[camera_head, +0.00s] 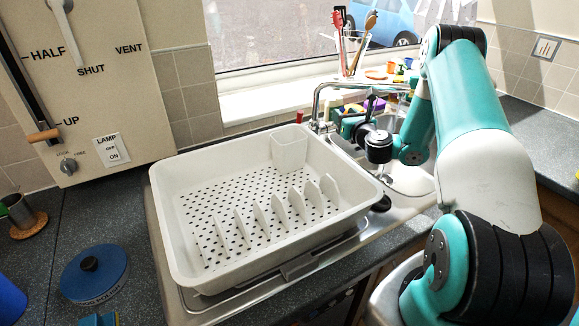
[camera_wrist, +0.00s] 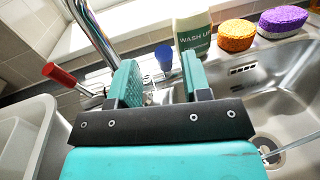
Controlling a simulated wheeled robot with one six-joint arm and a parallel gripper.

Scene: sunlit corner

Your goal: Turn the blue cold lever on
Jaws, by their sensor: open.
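The blue cold lever (camera_wrist: 164,57) stands near the tap base in the wrist view, seen in the gap between my two teal fingers. My gripper (camera_wrist: 159,70) is open, with one finger on each side of the blue lever in the picture. Neither finger visibly touches it, and the depth between them is hard to tell. The red lever (camera_wrist: 60,75) points out to the left of the chrome tap spout (camera_wrist: 98,35). In the head view the red lever (camera_head: 299,116) shows beside the tap (camera_head: 318,100). The blue lever cannot be made out there, behind my wrist.
A wash-up bottle (camera_wrist: 193,38), an orange sponge (camera_wrist: 237,34) and a purple sponge (camera_wrist: 281,20) stand behind the steel sink (camera_wrist: 285,95). A white dish rack (camera_head: 165,215) fills the drainer on the left. A utensil holder (camera_head: 352,62) stands by the window.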

